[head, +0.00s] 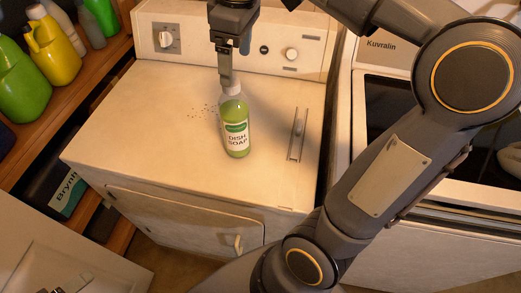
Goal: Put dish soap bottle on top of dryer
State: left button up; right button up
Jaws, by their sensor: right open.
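The dish soap bottle (236,127), green with a white label and a clear top, stands upright on the flat top of the white dryer (140,114). My right gripper (226,80) points down from above at the bottle's top. Its jaws are open, and its fingers overlap the bottle's upper end in the view. I cannot tell whether they touch it. My left gripper is not in view.
A wooden shelf (95,73) at the left holds a yellow jug (54,50) and a green jug (22,88). The dryer's control panel (215,45) rises at the back. A washer marked Kuvralin (387,48) stands right. The dryer top's left side is mostly free.

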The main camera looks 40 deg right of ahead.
jog(key=s+a+f+m+t+y, duration=0.1)
jog(key=s+a+f+m+t, duration=0.1)
jog(key=s+f+m, duration=0.2)
jog(key=s+a+f+m+t+y, duration=0.2)
jog(key=s+f+m, duration=0.3)
jog(key=s+f, duration=0.5)
notch_tip(320, 180, down, 3)
jog(key=shift+s+a+f+t, duration=0.15)
jog(key=shift+s+a+t, duration=0.1)
jog(key=shift+t, duration=0.15)
